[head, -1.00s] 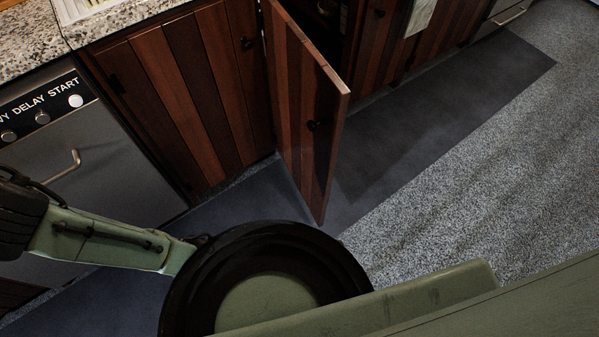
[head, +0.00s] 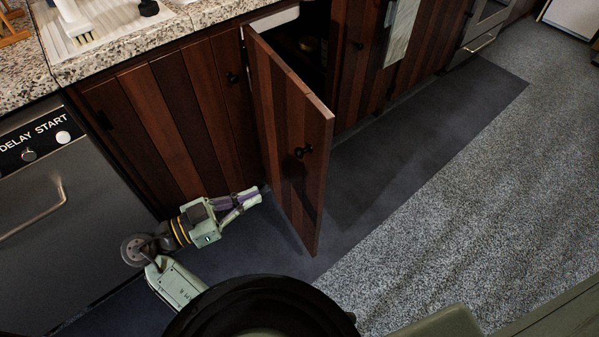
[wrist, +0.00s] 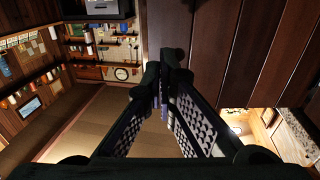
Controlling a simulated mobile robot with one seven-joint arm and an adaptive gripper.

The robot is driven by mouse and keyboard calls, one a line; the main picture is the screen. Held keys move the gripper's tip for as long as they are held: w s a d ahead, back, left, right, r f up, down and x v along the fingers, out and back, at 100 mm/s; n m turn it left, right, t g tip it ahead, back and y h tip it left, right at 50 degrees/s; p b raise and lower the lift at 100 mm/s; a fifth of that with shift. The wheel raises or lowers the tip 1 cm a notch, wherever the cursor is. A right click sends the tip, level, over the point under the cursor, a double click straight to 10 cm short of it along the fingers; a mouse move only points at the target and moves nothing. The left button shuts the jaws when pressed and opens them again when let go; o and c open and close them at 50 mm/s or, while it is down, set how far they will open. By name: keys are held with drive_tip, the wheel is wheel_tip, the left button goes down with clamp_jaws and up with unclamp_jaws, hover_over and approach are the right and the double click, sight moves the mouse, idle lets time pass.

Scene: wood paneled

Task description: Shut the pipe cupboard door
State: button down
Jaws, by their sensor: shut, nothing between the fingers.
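The pipe cupboard door (head: 283,135) is a panel of vertical reddish-brown planks with a black knob (head: 303,151). It stands wide open, jutting out from the cabinet front, with the dark cupboard opening (head: 305,50) behind it on the right. My gripper (head: 255,193) is low, just left of the door, pointing right towards its plank face. I cannot tell whether it touches the door. In the wrist view my gripper (wrist: 160,85) is shut and empty, with brown planks (wrist: 235,50) at the upper right; which panel they belong to is unclear.
A closed plank panel (head: 165,115) lies left of the opening, and a dishwasher (head: 50,220) stands farther left. A speckled counter (head: 190,25) runs above. A towel (head: 402,35) hangs right of the opening. The dark mat (head: 420,130) and grey carpet (head: 470,170) are clear.

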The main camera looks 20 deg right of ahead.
sight(316, 169)
drive_tip(key=d+p, duration=0.1)
drive_tip(key=d, duration=0.3)
drive_tip(key=w+d+p, duration=0.1)
drive_tip(key=d+p, duration=0.1)
drive_tip(key=d, duration=0.2)
drive_tip(key=w+d+p, duration=0.1)
drive_tip(key=d, duration=0.3)
drive_tip(key=shift+d+r, duration=0.15)
drive_tip(key=shift+d, duration=0.2)
drive_tip(key=shift+w+d, duration=0.2)
drive_tip(key=shift+d, duration=0.25)
